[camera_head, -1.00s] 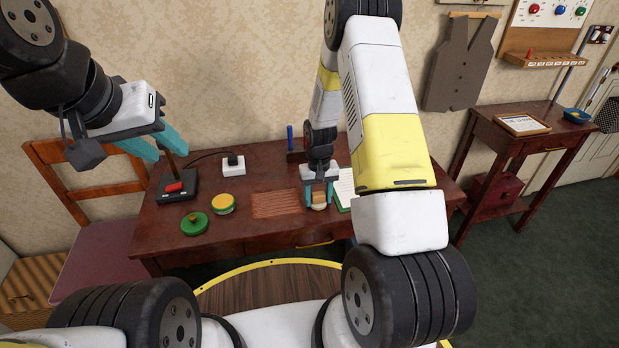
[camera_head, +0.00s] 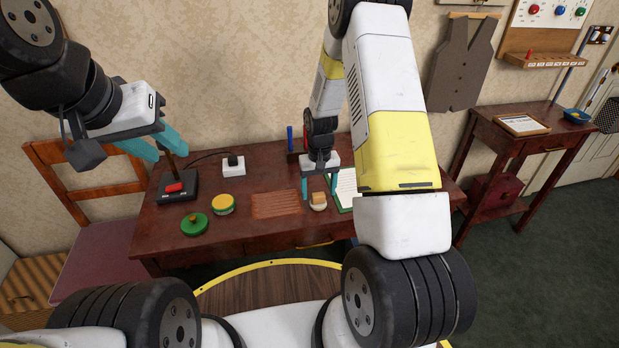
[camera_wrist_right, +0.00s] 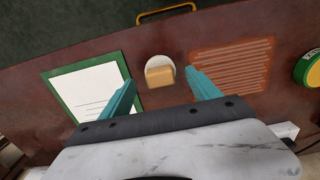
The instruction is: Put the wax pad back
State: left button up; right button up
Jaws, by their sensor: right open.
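The wax pad, a small tan block on a round pale base, lies on the dark red-brown table (camera_head: 265,157), near its front edge in the head view. The block (camera_head: 318,197) is right of the reddish ribbed patch (camera_head: 276,204); it also shows in the wrist view (camera_wrist_right: 159,77). My right gripper (camera_head: 319,193) is open above and behind the pad, its teal fingers apart and nothing between them. My left gripper (camera_head: 170,157) is raised over the table's left end, fingers apart and empty. A yellow-and-green tin (camera_head: 223,204) stands left of the patch.
A green lid-like disc (camera_head: 194,224) lies near the tin. A black box with a red switch (camera_head: 175,187) stands at left, a white socket block (camera_head: 233,166) behind. A green-bordered sheet (camera_head: 347,187) lies right of the pad. A chair (camera_head: 95,185) is at far left.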

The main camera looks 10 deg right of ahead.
notch_tip(320, 180, up, 9)
notch_tip(320, 180, up, 8)
jog(key=t, duration=0.1)
send_over(318, 194)
jog(key=s, duration=0.2)
jog(key=s+r+t+y, duration=0.1)
jog(key=s+r+t, duration=0.1)
jog(key=s+r, duration=0.7)
jog(key=s+a+r+t+y, duration=0.1)
jog(key=s+a+r+t, duration=0.1)
jog(key=s+r, duration=0.8)
jog(key=s+t, duration=0.1)
jog(key=s, duration=0.2)
jog(key=shift+s, duration=0.25)
